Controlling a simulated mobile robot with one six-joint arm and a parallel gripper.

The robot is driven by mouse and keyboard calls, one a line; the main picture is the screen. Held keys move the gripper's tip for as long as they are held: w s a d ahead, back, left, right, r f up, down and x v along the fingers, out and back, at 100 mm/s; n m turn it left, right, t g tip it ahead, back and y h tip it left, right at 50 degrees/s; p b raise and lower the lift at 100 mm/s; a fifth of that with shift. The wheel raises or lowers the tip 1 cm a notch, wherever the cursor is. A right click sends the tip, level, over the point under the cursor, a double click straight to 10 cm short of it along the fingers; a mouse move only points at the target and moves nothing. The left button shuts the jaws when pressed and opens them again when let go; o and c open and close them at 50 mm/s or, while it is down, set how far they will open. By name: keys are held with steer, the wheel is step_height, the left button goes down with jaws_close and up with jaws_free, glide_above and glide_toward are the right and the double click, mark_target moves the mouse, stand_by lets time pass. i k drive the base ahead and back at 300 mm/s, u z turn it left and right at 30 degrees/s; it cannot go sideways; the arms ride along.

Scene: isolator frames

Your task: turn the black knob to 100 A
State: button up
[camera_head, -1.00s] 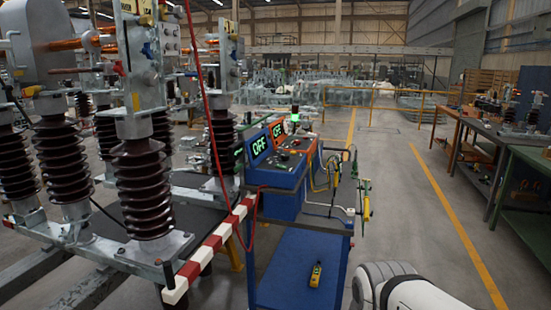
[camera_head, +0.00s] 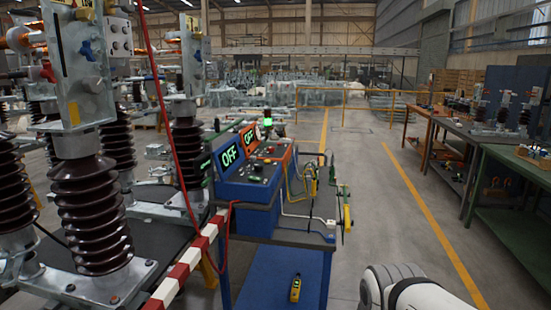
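A blue control box (camera_head: 248,186) with a green "OFF" display (camera_head: 230,155) stands on a blue cart in the middle of the view. Small dark knobs (camera_head: 257,168) sit on its sloped top panel; they are too small to tell which is the black knob or how it is set. An orange box (camera_head: 276,152) with its own "OFF" display stands right behind it. A white part of my arm (camera_head: 418,292) shows at the bottom right. My gripper is not in view.
Insulator columns (camera_head: 86,205) on a metal frame fill the left. A red-and-white barrier bar (camera_head: 188,262) and a hanging red cable (camera_head: 170,130) lie left of the cart. A yellow handheld device (camera_head: 296,288) rests on the cart's lower shelf. Clear floor and workbenches (camera_head: 480,135) lie right.

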mark_target(258, 168)
steer(key=z, duration=0.35)
steer(key=i, duration=1.75)
steer(key=u, duration=0.5)
steer(key=k, duration=0.6)
steer(key=z, duration=0.25)
steer(key=k, duration=0.15)
steer(key=u, duration=0.4)
steer(key=i, duration=0.8)
steer(key=z, duration=0.05)
